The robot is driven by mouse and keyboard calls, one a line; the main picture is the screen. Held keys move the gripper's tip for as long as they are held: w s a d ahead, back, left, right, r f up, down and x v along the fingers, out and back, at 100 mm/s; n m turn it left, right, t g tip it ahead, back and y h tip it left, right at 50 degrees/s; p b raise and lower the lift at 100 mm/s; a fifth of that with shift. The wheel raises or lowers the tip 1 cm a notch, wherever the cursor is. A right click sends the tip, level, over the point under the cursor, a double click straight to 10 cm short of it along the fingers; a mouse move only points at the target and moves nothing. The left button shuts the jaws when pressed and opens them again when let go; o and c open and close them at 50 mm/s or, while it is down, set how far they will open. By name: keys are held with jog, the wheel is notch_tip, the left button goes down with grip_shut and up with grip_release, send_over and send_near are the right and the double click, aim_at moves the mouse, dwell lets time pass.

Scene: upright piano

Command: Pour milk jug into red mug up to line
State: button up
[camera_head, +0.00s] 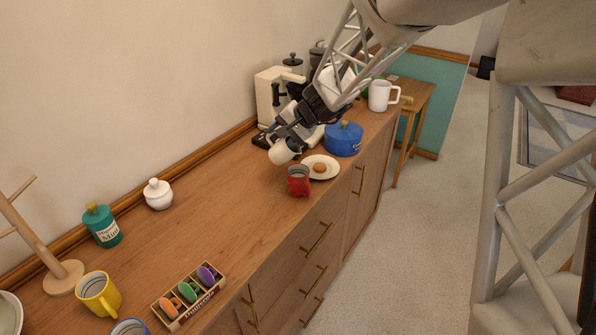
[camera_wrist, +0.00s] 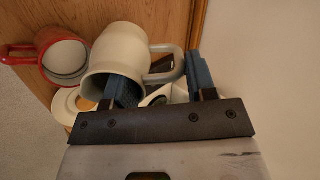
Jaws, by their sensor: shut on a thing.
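My gripper (camera_head: 291,136) is shut on the cream-white milk jug (camera_head: 281,153) and holds it above the counter, tilted. The red mug (camera_head: 299,183) stands upright on the counter, just below and to the right of the jug in the head view. It also shows in the wrist view (camera_wrist: 42,46), left of the jug, with a pale inside. I cannot make out a line in the mug or any milk stream.
A white plate (camera_head: 330,173) with a small brown item lies close behind the red mug. A blue lidded pot (camera_head: 343,140) and a coffee machine (camera_head: 273,91) stand beyond. A white mug (camera_head: 380,96) is farther back. The counter (camera_head: 215,215) left of the red mug is clear.

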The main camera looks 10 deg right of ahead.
jog(key=shift+s+d+r+t+y, duration=0.2)
jog(key=shift+d+t+y, duration=0.2)
jog(key=shift+y, duration=0.3)
jog(key=shift+s+d+r+t+y, duration=0.3)
jog(key=shift+d+r+t+y, duration=0.2)
jog(key=shift+y, duration=0.4)
dwell(2.1)
jog(key=shift+s+d+r+t+y, duration=0.2)
jog(key=shift+d+t+y, duration=0.2)
jog(key=shift+y, duration=0.25)
jog(key=shift+s+d+r+t+y, duration=0.15)
jog(key=shift+d+t+y, duration=0.2)
jog(key=shift+y, duration=0.3)
dwell(3.0)
